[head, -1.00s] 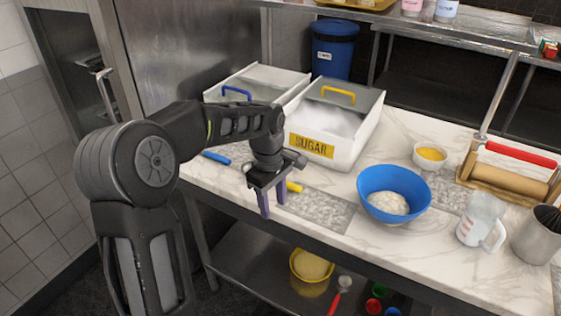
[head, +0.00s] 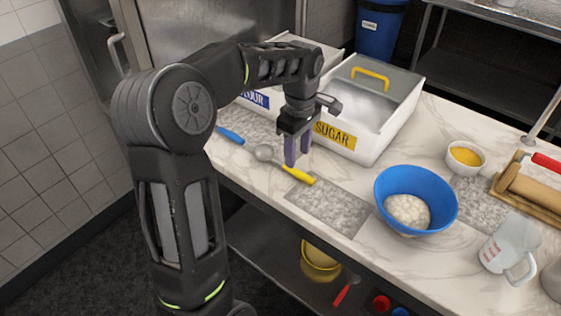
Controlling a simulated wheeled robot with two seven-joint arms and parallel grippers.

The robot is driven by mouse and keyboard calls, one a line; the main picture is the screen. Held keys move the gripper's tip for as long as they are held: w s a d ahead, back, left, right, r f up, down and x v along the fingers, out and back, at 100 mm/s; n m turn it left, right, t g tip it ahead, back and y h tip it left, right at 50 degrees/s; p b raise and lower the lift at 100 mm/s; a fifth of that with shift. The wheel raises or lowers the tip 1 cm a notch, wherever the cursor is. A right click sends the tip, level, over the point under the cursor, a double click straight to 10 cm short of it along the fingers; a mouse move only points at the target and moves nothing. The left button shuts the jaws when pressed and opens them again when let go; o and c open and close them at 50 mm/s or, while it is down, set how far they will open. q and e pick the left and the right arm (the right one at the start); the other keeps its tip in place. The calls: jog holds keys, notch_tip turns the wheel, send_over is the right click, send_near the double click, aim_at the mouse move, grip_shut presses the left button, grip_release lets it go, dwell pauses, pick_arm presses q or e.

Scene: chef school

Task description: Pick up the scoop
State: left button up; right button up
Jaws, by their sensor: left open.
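A scoop with a yellow handle (head: 299,175) and a round metal bowl (head: 264,152) lies on the counter in front of the sugar bin. A second utensil with a blue handle (head: 230,136) lies to its left, in front of the flour bin. My left gripper (head: 297,158) points down with its purple fingers apart and empty. It is just above or behind the yellow-handled scoop in the picture; I cannot tell the exact height gap. The fingers hide part of the sugar bin's front. My right gripper is out of view.
The sugar bin (head: 360,140) stands close behind the gripper. A blue bowl with dough (head: 442,190), a measuring jug (head: 509,246) and a small bowl of yellow contents (head: 465,157) stand to the right. The grey counter patch (head: 325,207) is clear.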

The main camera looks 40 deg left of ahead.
aim_at(298, 170)
pick_arm(q)
jog(key=shift+f, duration=0.5)
jog(key=shift+w+d+f+p, duration=0.1)
jog(key=shift+f+p, duration=0.7)
jog(key=shift+f, duration=1.85)
jog(key=shift+c, duration=0.4)
grip_shut()
